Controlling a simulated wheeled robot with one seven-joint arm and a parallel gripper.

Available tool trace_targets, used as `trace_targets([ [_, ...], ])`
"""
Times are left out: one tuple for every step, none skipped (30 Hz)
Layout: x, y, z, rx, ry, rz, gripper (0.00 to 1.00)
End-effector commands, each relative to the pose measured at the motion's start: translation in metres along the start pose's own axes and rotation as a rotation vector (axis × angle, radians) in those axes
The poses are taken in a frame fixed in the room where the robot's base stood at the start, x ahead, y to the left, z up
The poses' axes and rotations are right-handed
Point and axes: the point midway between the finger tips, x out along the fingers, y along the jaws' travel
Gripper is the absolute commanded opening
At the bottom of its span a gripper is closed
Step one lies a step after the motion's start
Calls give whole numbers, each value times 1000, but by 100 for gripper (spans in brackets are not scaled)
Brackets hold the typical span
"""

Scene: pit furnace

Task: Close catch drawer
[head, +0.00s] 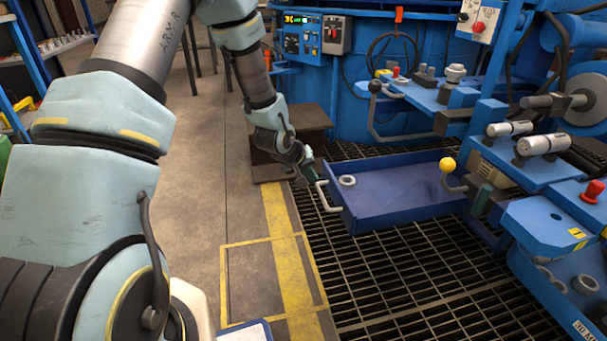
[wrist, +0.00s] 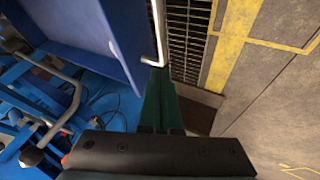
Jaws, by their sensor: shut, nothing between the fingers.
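The catch drawer (head: 395,191) is a shallow blue tray pulled out from the blue machine over the floor grating, with a pale metal handle (head: 325,196) on its left end.
The blue machine (head: 440,95) stands behind and right, with levers and a yellow-knobbed lever (head: 448,165) near the drawer. A brown metal stand (head: 290,140) is close behind my gripper. Grating (head: 400,285) lies below; concrete floor with yellow lines is clear at left.

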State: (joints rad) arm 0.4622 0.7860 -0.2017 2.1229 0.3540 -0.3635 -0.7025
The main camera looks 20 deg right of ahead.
Motion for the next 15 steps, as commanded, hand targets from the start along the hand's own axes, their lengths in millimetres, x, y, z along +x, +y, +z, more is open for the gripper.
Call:
trace_targets([
  [4,11,0,7,3,6,0],
  [6,14,0,7,4,6,0],
  [8,18,0,7,4,5,0],
  [9,21,0,6,3,4,0],
  [10,23,0,5,3,4,0],
  [11,26,-1,5,3,4,0],
  [12,28,-1,4,3,4,0],
  [12,29,-1,4,3,4,0],
  [12,30,-1,4,3,4,0],
  [12,31,-1,3,3,4,0],
  [12,31,-1,3,3,4,0],
  [12,31,-1,3,3,4,0],
  [12,31,-1,3,3,4,0],
  [12,31,-1,3,3,4,0],
  [12,31,-1,3,3,3,0],
])
